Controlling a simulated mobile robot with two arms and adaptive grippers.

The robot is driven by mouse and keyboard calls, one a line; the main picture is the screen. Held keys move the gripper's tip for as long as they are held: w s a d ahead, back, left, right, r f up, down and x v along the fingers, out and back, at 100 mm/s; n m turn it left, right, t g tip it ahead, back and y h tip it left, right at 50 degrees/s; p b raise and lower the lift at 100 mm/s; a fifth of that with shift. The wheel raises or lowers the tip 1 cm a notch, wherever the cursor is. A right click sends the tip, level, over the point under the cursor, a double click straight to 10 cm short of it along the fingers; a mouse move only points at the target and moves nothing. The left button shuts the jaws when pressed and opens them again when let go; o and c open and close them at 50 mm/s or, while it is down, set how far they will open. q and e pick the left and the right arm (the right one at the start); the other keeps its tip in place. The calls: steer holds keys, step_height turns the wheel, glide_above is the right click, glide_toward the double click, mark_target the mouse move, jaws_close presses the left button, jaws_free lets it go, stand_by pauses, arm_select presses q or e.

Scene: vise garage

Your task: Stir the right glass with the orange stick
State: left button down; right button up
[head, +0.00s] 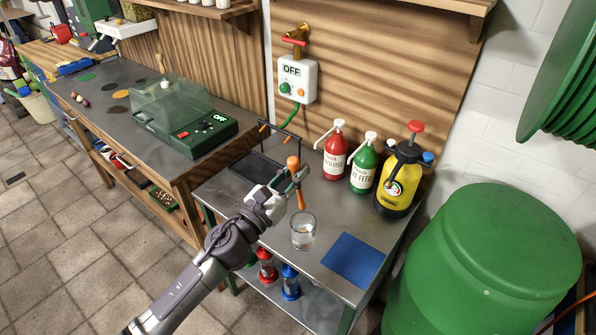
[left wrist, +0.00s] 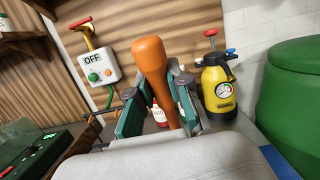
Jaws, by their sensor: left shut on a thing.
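My left gripper (head: 297,181) is shut on the orange stick (head: 300,199), which also shows between the green-padded fingers in the left wrist view (left wrist: 150,58). The stick is close to upright, its rounded thick end up and its thin end down. A clear glass (head: 303,234) with some clear liquid stands on the metal table, just below the stick in the head view. The stick's lower tip appears near the glass's far rim; I cannot tell its height or depth there. No second glass shows. My right gripper is not in view.
Behind on the metal table stand a red bottle (head: 334,152), a green bottle (head: 362,164) and a yellow sprayer (head: 399,182). A blue mat (head: 353,260) lies right of the glass. A dark tray (head: 256,166) lies behind my gripper. A green barrel (head: 482,255) stands at the right.

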mark_target(302, 206)
arm_select(q)
steer(key=shift+s+a+f, duration=0.1)
steer(key=shift+f, duration=0.35)
steer(key=shift+s+f+b, duration=0.15)
steer(key=shift+f+b, duration=0.1)
steer(key=shift+b, duration=0.25)
steer(key=f+b, duration=0.5)
steer(key=shift+s+f, duration=0.1)
steer(key=shift+s, duration=0.25)
steer(key=shift+w+f+b, duration=0.25)
steer(key=shift+f+b, duration=1)
steer(key=shift+w+d+f+b, duration=0.1)
steer(key=shift+d+f+b, duration=0.05)
steer(key=shift+f+b, duration=0.35)
steer(key=shift+w+d+f+b, duration=0.1)
steer(key=shift+f+b, duration=0.4)
steer(key=shift+w+d+f+b, duration=0.15)
steer(key=shift+f+b, duration=0.7)
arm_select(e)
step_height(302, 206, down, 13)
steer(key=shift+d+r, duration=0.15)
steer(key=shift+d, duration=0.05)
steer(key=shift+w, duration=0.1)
